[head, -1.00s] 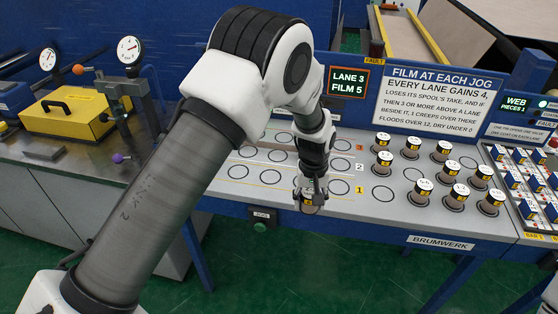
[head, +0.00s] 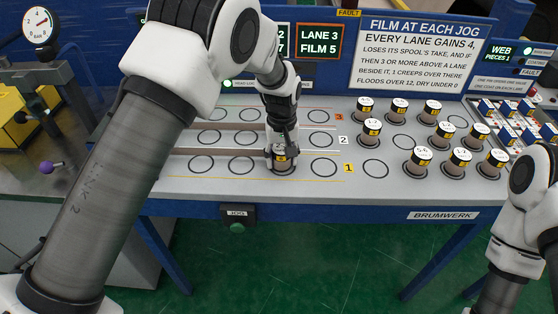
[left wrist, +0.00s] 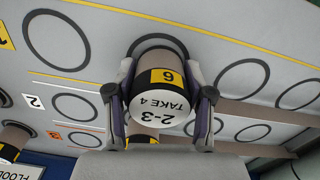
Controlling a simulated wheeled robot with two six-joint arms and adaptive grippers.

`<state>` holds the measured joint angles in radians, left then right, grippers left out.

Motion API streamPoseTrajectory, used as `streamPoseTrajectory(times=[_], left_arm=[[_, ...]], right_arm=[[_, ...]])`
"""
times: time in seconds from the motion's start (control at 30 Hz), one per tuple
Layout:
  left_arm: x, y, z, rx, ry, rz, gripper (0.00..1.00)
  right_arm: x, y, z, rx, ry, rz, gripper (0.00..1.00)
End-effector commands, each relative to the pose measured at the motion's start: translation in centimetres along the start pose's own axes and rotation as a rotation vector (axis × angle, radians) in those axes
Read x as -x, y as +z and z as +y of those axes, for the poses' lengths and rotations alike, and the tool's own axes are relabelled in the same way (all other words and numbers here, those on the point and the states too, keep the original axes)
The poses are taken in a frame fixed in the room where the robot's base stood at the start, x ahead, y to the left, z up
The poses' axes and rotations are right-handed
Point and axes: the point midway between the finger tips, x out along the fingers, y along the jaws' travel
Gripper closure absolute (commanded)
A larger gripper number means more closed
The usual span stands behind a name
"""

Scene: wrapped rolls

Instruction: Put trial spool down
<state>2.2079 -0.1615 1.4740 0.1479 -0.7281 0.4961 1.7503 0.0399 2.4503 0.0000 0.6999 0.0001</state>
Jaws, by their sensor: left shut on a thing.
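My left gripper (head: 282,152) is shut on a spool (head: 281,159) with a white top and a black and yellow band. In the left wrist view the spool (left wrist: 160,100) reads "2-3" and "TAKE 4", with one digit on its yellow label. The two fingers clasp its sides. It is upright at the third ring from the left in lane 1, and part of that ring (left wrist: 160,44) shows behind it. I cannot tell whether its base touches the table. My right arm shows at the right edge, but its gripper is out of frame.
Several spools (head: 421,158) stand on rings to the right. Empty rings (head: 323,167) lie either side of the held spool on the grey table (head: 230,185). A sign (head: 416,50) stands behind, and a JOG box (head: 237,217) hangs on the front edge.

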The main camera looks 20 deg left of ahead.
Motion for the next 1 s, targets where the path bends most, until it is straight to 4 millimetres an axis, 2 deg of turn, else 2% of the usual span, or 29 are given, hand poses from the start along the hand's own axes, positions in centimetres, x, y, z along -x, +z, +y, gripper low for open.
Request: streamPoseTrajectory(times=[0.13,0.17,0.2,0.5,0.63,0.77,1.0], left_arm=[[0.0,0.0,0.0,0.0,0.0,0.0,0.86],[0.0,0.0,0.0,0.0,0.0,0.0,0.37],[0.0,0.0,0.0,-0.001,0.0,0.0,0.23],[0.0,0.0,0.0,0.0,0.0,0.0,0.23],[0.8,-0.1,0.0,0.0,0.001,0.003,0.23],[3.4,-0.1,0.1,-0.001,0.002,0.005,0.23],[9.5,-0.1,0.0,0.0,0.002,0.004,0.23]], right_arm=[[0.1,0.0,0.0,0.0,0.0,0.001,0.6],[0.1,0.0,0.0,0.0,0.0,0.001,0.6],[0.1,0.0,0.0,0.0,0.0,0.001,0.6],[0.1,0.0,0.0,0.0,0.0,0.0,0.6],[-0.1,0.0,0.0,0.0,0.0,0.0,0.6],[-0.6,0.0,0.0,0.0,0.0,0.0,0.6],[-1.2,0.0,0.0,0.0,0.0,0.0,0.6]])
